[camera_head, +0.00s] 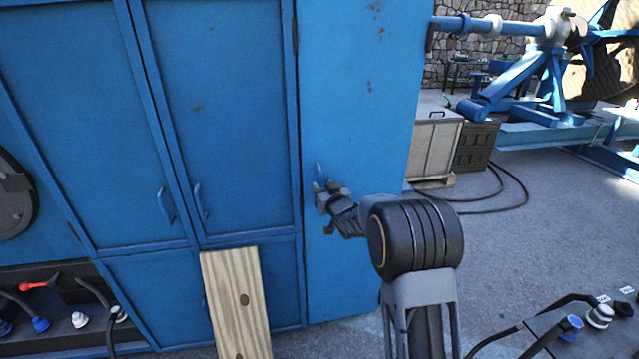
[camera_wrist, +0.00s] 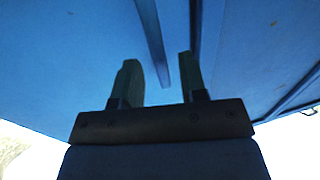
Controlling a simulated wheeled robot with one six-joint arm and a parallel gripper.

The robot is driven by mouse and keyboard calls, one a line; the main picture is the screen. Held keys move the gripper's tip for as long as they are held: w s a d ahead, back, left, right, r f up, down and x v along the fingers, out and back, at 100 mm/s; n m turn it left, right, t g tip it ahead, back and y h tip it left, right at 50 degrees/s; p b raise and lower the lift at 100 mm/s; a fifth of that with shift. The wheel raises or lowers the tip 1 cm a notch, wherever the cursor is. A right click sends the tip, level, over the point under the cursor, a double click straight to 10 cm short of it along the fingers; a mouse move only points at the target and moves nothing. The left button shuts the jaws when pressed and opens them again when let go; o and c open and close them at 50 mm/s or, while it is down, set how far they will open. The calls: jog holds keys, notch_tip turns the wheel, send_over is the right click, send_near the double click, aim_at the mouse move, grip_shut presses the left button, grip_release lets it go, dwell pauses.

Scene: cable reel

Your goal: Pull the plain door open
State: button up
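The plain door (camera_head: 365,100) is the smooth blue panel at the right end of the tall blue cabinet in the head view. It looks shut. A thin blue handle (camera_head: 319,170) stands near its left edge, partly hidden by my gripper (camera_head: 317,187). In the wrist view my gripper (camera_wrist: 160,65) is open, with its two dark fingers apart. The blue handle bar (camera_wrist: 152,38) runs down into the gap between them, with space visible on both sides. I cannot tell how deep the bar sits between the fingers.
Framed cabinet doors (camera_head: 222,110) with handles are to the left. A wooden plank (camera_head: 236,300) leans against the cabinet front. A pale box (camera_head: 433,148) and a dark crate (camera_head: 476,146) stand behind at right. Grey ground (camera_head: 530,225) to the right is mostly open, with black cable on it.

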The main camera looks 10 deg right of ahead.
jog(key=shift+w+a, duration=0.25)
jog(key=shift+w, duration=1.05)
jog(key=shift+c, duration=0.3)
grip_shut()
